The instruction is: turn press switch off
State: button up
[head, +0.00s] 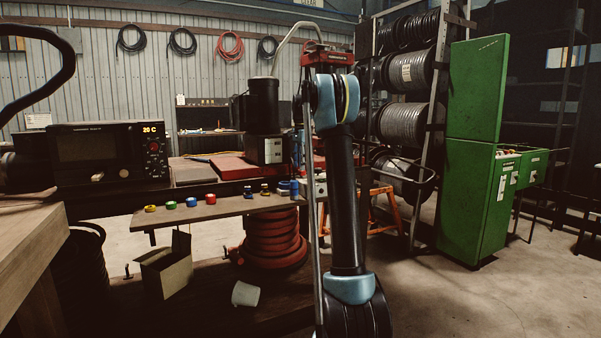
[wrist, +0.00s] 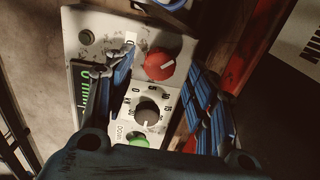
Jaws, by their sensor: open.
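In the wrist view, a worn pale control panel (wrist: 95,22) fills the middle. It carries a red rotary knob (wrist: 160,65) with a white pointer line and a "0" label to its upper left. Below is a dark dial (wrist: 147,115) with a number scale, then a green button (wrist: 138,140) partly hidden by my gripper's body. I cannot tell from any label which control is the press switch. My gripper (wrist: 158,80) is open, its blue-padded fingers on either side of the red knob and dial, with nothing held. In the head view my arm hides the gripper.
A green display (wrist: 79,90) and a small round button (wrist: 86,37) lie on the panel's left side. In the head view, a shelf (head: 215,208) with coloured tape rolls, a dark instrument (head: 100,155) and a green cabinet (head: 475,150) surround the arm. The concrete floor front right is clear.

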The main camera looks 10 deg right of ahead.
aim_at(302, 174)
jog(key=shift+f, duration=1.35)
jog(key=c, duration=1.1)
jog(key=shift+a, duration=0.15)
